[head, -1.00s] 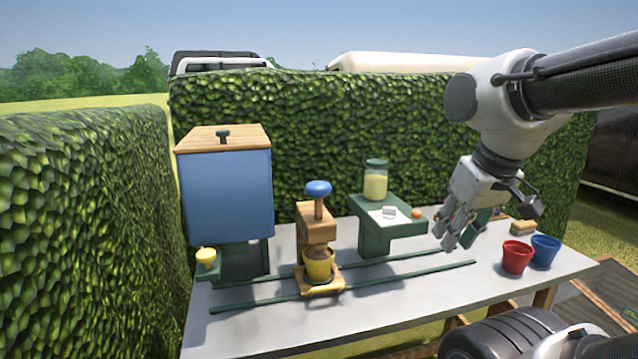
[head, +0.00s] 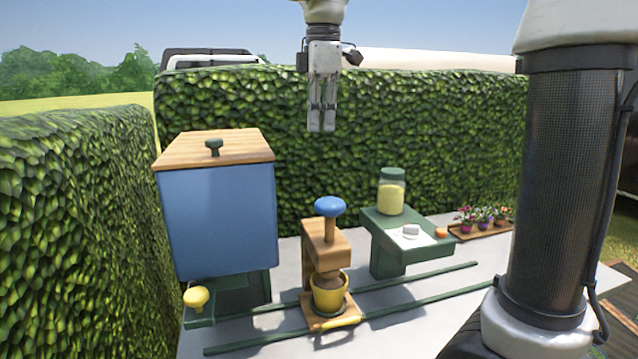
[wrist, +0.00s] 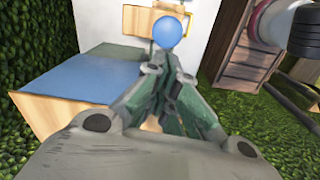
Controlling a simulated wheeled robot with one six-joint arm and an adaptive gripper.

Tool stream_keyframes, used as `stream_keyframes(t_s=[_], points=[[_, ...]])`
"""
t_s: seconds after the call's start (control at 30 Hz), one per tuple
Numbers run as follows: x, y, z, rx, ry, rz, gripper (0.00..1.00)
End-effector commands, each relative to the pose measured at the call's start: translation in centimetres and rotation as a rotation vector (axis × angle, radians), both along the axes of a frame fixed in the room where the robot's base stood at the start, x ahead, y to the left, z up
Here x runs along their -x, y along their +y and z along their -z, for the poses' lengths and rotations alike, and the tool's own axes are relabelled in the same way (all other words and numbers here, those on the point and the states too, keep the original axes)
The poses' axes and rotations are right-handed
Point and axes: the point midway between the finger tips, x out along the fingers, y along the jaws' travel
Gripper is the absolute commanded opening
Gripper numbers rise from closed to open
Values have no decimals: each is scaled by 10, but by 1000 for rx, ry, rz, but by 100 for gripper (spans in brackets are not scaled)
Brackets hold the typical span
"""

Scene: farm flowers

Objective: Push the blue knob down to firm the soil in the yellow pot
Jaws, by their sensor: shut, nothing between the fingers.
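The blue knob (head: 329,206) tops a post on the wooden press (head: 325,245). The knob stands raised, with a gap above the press's wooden arm. The yellow pot (head: 329,294) sits upright on the wooden base under the press head, with dark soil partly visible inside. My gripper (head: 322,128) points straight down, shut and empty, well above the knob in the head view. In the wrist view the blue knob (wrist: 170,32) shows just beyond my fingertips (wrist: 158,62), apart from them as far as I can tell.
A blue bin (head: 218,215) with a wooden lid stands left of the press, a yellow knob (head: 196,297) at its foot. A green stand (head: 405,249) with a jar (head: 392,190) is on the right. Two green rails (head: 270,340) run along the table. Potted flowers (head: 484,217) stand behind.

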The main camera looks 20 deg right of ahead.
Motion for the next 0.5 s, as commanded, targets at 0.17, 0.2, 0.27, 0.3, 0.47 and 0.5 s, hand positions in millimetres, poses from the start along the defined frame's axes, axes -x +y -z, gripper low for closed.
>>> stream_keyframes(t_s=[0.17, 0.2, 0.27, 0.3, 0.47, 0.5], points=[[8, -4, 1, 17, 35, -121, 0], [8, -4, 2, 18, 35, -131, 0], [8, -4, 2, 18, 34, -137, 0], [8, -4, 2, 18, 34, -138, 0], [8, -4, 2, 17, 33, -136, 0], [8, -4, 2, 17, 33, -136, 0]])
